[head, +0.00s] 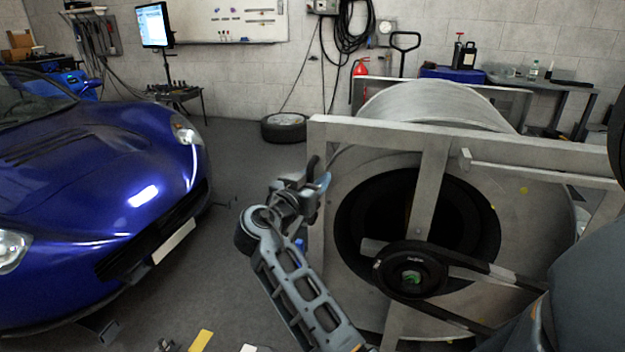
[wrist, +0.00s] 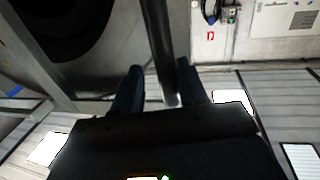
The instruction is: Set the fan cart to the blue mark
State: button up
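A large grey drum (head: 440,105) with a round black opening stands in a grey metal frame (head: 375,130) at the right; I take it as the fan cart but cannot be sure. A black pulley and belt (head: 410,272) sit at its front. My gripper (head: 318,180) is at the frame's left post, by a dark curved handle (head: 314,163). In the wrist view, a dark bar (wrist: 162,45) runs between the two fingers of my gripper (wrist: 160,72), with narrow gaps beside it. A small blue patch (head: 301,244) shows behind my arm; I cannot tell whether it is the mark.
A blue car (head: 90,170) fills the left. A tyre (head: 284,127) lies on the floor near the back wall. A yellow floor mark (head: 201,340) is at the front. Grey floor (head: 240,165) is open between car and frame. A workbench (head: 540,82) stands at the back right.

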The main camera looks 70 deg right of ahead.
jog(key=a+b, duration=0.1)
jog(key=a, duration=0.6)
jog(key=shift+w+a, duration=0.35)
jog(key=shift+w, duration=0.1)
dwell(0.4)
jog(key=s+a+f+n+t+y+p, duration=0.2)
jog(key=s+a+f+n+t+y, duration=0.25)
jog(key=a+f+n+t, duration=0.3)
jog(key=s+a+f+n+t+y+p, duration=0.1)
jog(key=s+a+f+n+t+y, duration=0.2)
jog(key=a+f+n+t+y, duration=0.5)
jog(key=s+a+r+n+y+p, duration=0.1)
jog(key=s+a+r+n+y, duration=0.3)
jog(key=s+a, duration=0.65)
jog(key=s+a+r+t, duration=0.1)
jog(key=s+a+r, duration=0.1)
jog(key=r, duration=0.3)
jog(key=s+a+r+y+p, duration=0.1)
jog(key=s+a+r, duration=0.2)
jog(key=s+r, duration=0.1)
jog(key=shift+s+a+r+t, duration=0.3)
jog(key=shift+r+t, duration=0.05)
jog(key=shift+r, duration=0.3)
